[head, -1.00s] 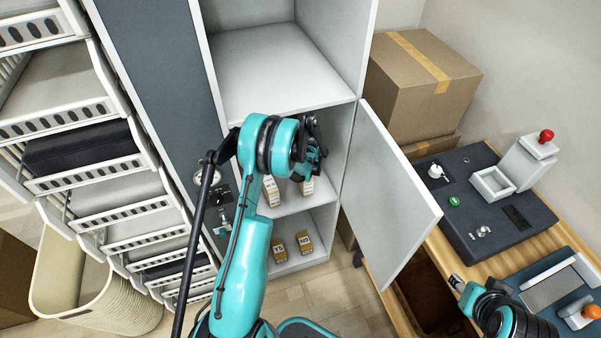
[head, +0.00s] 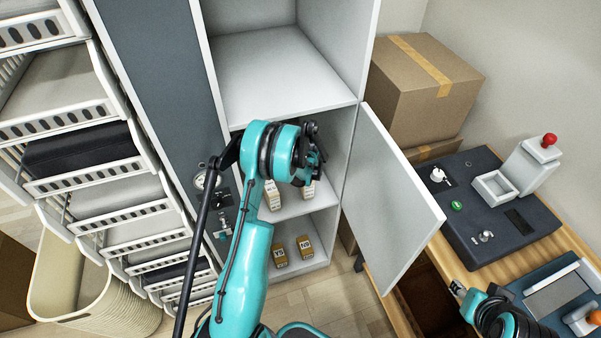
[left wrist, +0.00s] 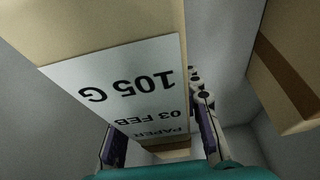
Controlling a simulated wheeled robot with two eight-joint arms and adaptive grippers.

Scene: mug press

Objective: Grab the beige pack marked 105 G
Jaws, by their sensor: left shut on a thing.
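The beige pack marked 105 G (left wrist: 115,22) fills the upper left of the left wrist view, its white label reading upside down. My left gripper (left wrist: 160,145) has a finger on each side of the pack's labelled end and is shut on it. In the head view my left gripper (head: 316,162) is inside the open cabinet at the middle shelf, partly hiding a pack (head: 308,191) there. Its label is too small to read. My right gripper (head: 458,288) is at the lower right, above the wooden bench, too small to read its fingers.
Another beige pack (head: 272,196) stands to the left on the shelf; a neighbouring pack (left wrist: 287,85) also shows in the left wrist view. Two brown packs (head: 292,249) stand on the bottom shelf. The open cabinet door (head: 393,200) stands at the right.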

